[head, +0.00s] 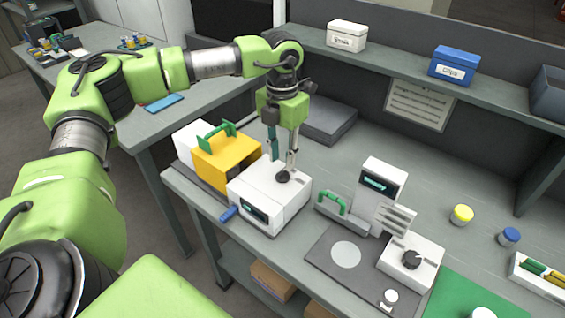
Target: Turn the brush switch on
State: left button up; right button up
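A white box (262,196) with a small dark display on its front stands near the bench's front edge. A black knob (283,177) sits on its top; I cannot read any label naming it the brush switch. My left gripper (282,160) points down just above this knob, its two fingers apart with nothing seen between them. I cannot tell whether a fingertip touches the knob. A second black knob (411,260) is on another white box (425,268) further right. My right gripper is not in view.
A yellow box (226,160) with a green handle stands left of the white box. To the right are a display unit (381,185), a green handle (331,202) and a dark plate (325,262). Yellow (461,214) and blue (509,236) lidded jars stand on otherwise clear bench.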

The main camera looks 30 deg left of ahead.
aim_at(283, 171)
pick_arm(q)
jog(key=shift+f, duration=1.95)
grip_shut()
